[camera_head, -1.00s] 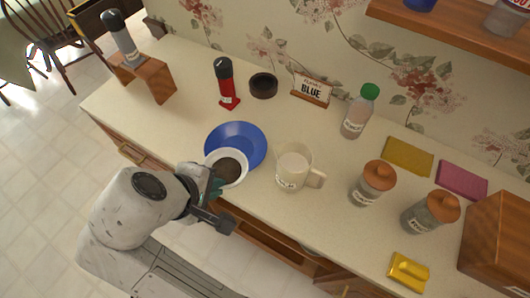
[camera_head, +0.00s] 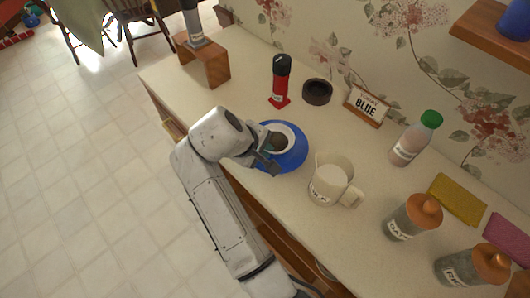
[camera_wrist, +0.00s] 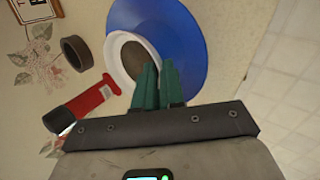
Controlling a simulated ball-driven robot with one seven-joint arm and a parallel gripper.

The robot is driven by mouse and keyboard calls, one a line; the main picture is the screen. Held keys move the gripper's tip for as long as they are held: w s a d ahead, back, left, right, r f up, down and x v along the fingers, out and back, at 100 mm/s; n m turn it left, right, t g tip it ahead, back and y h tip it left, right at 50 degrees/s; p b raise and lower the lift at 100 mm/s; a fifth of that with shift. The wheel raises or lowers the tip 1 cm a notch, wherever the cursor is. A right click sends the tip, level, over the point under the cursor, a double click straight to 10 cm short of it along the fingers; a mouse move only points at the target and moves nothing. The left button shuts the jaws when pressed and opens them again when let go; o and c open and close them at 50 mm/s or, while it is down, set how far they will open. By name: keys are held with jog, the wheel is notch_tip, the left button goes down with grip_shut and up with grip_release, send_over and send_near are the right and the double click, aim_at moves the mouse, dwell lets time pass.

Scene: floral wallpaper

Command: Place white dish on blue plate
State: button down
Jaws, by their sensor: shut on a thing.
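The white dish (camera_head: 293,131) is a small round bowl with a dark brown inside. My gripper (camera_head: 264,153) is shut on its rim from the near left side. The dish is over the upper part of the blue plate (camera_head: 292,160); I cannot tell whether it touches the plate or hovers just above. In the wrist view the green fingers (camera_wrist: 158,80) close on the rim of the dish (camera_wrist: 115,52), with the blue plate (camera_wrist: 190,30) beyond and to the right. The fingers hide part of the dish.
A white measuring cup (camera_head: 328,183) stands right of the plate. A red-and-black bottle (camera_head: 281,82), a dark ring (camera_head: 317,91) and a BLUE sign (camera_head: 366,104) stand behind. Jars with orange lids (camera_head: 414,216) are at right.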

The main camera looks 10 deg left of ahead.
jog(key=shift+w+f, duration=0.2)
jog(key=shift+w+f+p, duration=0.15)
jog(key=shift+f+p, duration=0.35)
jog(key=shift+f, duration=1.25)
jog(key=c, duration=1.5)
grip_release()
jog(key=shift+f, duration=0.1)
jog(key=b+v, duration=0.2)
jog(key=v, duration=1)
